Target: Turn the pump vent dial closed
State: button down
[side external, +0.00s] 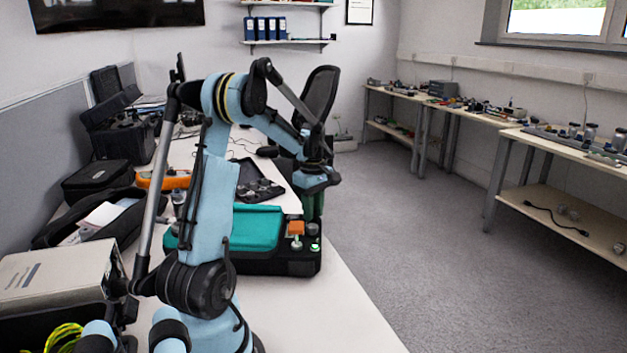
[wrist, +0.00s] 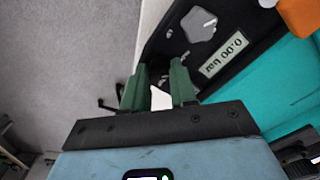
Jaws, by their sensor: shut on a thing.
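The pump is a teal and black case (side external: 250,230) on the white bench in the side external view. Its black panel (wrist: 160,58) shows in the wrist view, with a 0.00 bar display and a grey lobed knob (wrist: 199,25). My gripper (wrist: 160,75) has its two green fingers at the panel's edge, with a small dark part between the tips. I take this to be the vent dial, mostly hidden by the fingers, and its setting cannot be read. In the side external view my gripper (side external: 312,205) points down at the panel's far right end.
An orange knob (side external: 296,228) stands on the panel close to my gripper, beside a small green light. A dark tray (side external: 258,185) and an orange meter (side external: 163,180) lie behind the pump. The floor to the right is open.

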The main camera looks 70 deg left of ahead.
jog(key=c, duration=0.9)
grip_release()
notch_tip(320, 180, up, 12)
jog(key=d+f+m+t, duration=0.2)
jog(key=d+m+t, duration=0.1)
jog(key=d+m, duration=0.8)
jog(key=d+f+m+t, duration=0.3)
jog(key=d+m, duration=0.8)
jog(key=d, duration=1.1)
jog(key=shift+w+m+t, duration=0.25)
jog(key=shift+m+t, duration=0.15)
jog(key=shift+t, duration=0.2)
